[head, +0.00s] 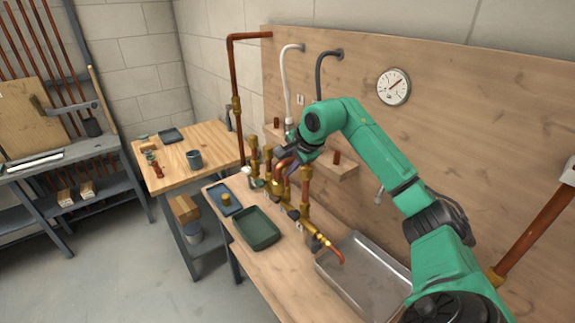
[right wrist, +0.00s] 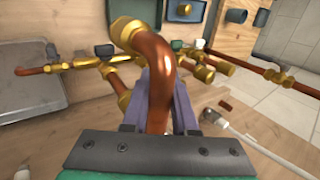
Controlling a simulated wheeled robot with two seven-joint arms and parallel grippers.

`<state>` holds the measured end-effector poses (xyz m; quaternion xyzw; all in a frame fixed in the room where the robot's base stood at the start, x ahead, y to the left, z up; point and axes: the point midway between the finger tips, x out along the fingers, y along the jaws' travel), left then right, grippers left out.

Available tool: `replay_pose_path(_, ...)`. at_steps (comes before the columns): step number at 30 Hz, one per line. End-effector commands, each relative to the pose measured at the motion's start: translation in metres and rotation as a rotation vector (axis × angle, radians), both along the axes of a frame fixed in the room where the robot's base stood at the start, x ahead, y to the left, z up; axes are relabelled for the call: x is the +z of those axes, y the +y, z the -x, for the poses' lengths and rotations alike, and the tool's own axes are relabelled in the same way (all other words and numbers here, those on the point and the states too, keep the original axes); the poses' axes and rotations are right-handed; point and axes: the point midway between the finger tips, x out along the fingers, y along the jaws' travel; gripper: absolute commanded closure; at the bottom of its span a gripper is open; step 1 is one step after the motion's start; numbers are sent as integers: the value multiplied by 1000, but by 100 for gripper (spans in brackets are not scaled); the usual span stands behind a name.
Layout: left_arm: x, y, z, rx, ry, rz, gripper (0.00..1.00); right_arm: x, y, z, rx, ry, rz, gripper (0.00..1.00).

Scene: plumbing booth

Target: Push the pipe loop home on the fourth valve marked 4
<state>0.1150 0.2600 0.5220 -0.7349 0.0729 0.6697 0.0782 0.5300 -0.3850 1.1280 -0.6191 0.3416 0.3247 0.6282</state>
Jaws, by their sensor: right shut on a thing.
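My right gripper (head: 290,150), on the green arm, is over the brass valve manifold (head: 318,236). In the right wrist view its two purple fingers (right wrist: 160,100) are shut on the copper pipe loop (right wrist: 158,62). The loop bends over and has a brass fitting (right wrist: 126,32) on its near-facing end; its other end is hidden. In the head view only a bit of the copper loop (head: 284,165) shows below the gripper, among the upright brass valve stubs (head: 305,182). I cannot read the valve numbers or tell whether the loop is fully seated. My left gripper is out of view.
A green tray (head: 257,230) and a blue tray (head: 222,198) lie on the bench left of the manifold. A metal basin (head: 365,272) is at its right. A wooden back panel (head: 470,120) with a gauge (head: 393,87) and pipes stands close behind.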

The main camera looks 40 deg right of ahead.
Motion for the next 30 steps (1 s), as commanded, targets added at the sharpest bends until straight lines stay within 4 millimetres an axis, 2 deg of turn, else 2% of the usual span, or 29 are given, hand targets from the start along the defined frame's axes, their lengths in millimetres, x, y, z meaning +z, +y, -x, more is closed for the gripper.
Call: replay_pose_path(30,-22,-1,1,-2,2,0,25,-26,0,0,0,-1,0,100)
